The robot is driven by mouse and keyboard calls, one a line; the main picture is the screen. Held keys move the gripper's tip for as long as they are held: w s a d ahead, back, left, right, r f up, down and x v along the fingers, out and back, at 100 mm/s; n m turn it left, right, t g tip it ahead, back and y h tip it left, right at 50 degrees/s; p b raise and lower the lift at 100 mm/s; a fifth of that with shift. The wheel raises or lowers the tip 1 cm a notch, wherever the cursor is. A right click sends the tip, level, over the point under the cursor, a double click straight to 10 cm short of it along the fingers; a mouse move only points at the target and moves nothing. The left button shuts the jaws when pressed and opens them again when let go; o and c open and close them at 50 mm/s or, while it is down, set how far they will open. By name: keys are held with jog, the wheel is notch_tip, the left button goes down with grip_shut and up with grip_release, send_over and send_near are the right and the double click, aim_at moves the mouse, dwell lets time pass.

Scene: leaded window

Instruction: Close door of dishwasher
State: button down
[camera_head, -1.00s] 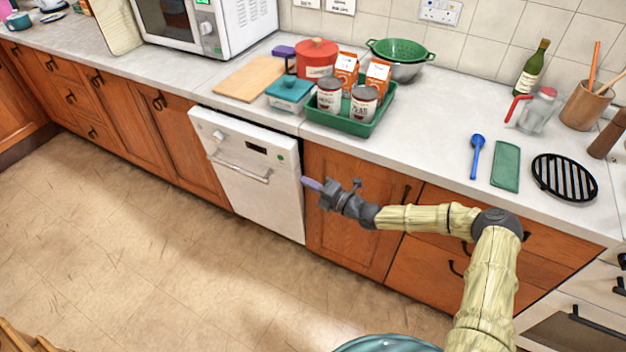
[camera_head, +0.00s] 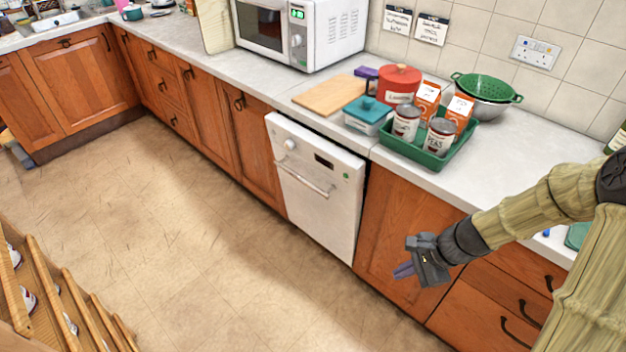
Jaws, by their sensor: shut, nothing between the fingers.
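The white dishwasher door (camera_head: 318,190) is in the middle of the head view, below the counter, with a bar handle and a small dark display. It is nearly upright. Its top seems to lean slightly out, and a narrow dark gap shows along its right edge. My gripper (camera_head: 401,271) is right of the door and lower, in front of a wooden cabinet door.
The counter (camera_head: 440,185) above carries a green tray (camera_head: 396,152) with cans and cartons, a cutting board (camera_head: 329,95) and a microwave (camera_head: 300,30). A wooden slatted rack (camera_head: 62,290) stands at the lower left. The floor (camera_head: 190,230) before the dishwasher is clear.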

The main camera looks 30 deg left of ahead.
jog(key=s+d+r+n+t+h, duration=0.2)
jog(key=d+r+n, duration=0.3)
jog(key=d, duration=0.3)
jog(key=s+d+r+n+t+h, duration=0.1)
jog(key=s+d+r+n+h, duration=0.2)
jog(key=s+d+r+n, duration=0.2)
jog(key=d+r, duration=0.2)
jog(key=d, duration=0.1)
jog(key=shift+s+t+h, duration=0.15)
jog(key=shift+t+h, duration=0.25)
